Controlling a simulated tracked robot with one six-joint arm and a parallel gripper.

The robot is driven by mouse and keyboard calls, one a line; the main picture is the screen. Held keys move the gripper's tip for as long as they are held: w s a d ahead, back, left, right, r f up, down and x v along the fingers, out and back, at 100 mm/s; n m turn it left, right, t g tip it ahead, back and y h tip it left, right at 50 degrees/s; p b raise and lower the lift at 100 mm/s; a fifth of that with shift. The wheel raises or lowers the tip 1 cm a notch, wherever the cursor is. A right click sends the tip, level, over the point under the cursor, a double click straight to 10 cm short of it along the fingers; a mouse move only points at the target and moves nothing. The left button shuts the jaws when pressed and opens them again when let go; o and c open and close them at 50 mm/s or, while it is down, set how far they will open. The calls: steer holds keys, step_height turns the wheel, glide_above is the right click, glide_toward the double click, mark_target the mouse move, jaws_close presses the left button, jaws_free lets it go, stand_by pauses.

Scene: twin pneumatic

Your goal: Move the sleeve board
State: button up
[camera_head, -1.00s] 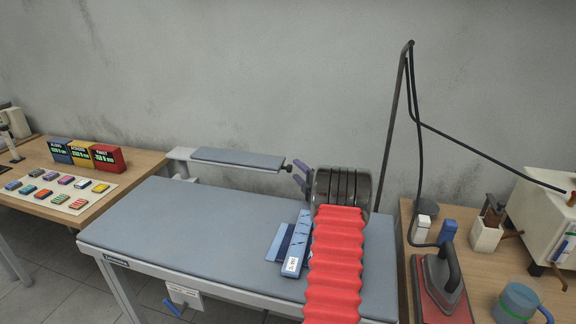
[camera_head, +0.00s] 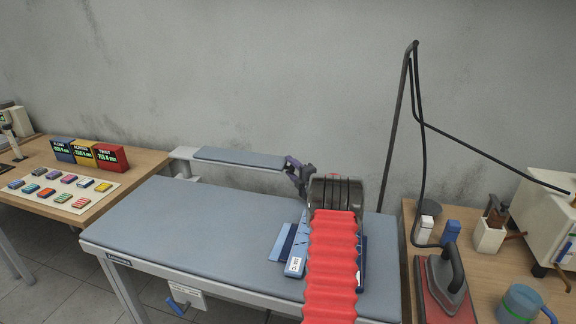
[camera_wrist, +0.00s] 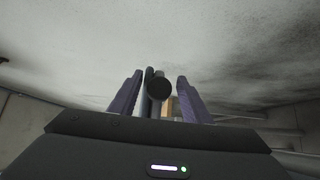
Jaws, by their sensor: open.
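The sleeve board (camera_head: 235,157) is a narrow grey padded board on a pale arm at the back edge of the ironing table. Its dark round knob (camera_wrist: 159,88) shows between my purple fingers in the wrist view, nearer the left finger. My gripper (camera_head: 292,166) is open at the board's right end, where its fingers hide the knob in the head view. Whether a finger touches the knob I cannot tell.
The grey ironing table (camera_head: 185,232) is mostly clear. Blue labelled pieces (camera_head: 293,262) lie at its right, partly hidden by my red-sleeved arm. An iron (camera_head: 445,280) stands on the right bench. A left bench holds coloured boxes (camera_head: 84,154) and several small blocks.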

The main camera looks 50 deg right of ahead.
steer(key=shift+x, duration=1.6)
steer(key=shift+c, duration=0.5)
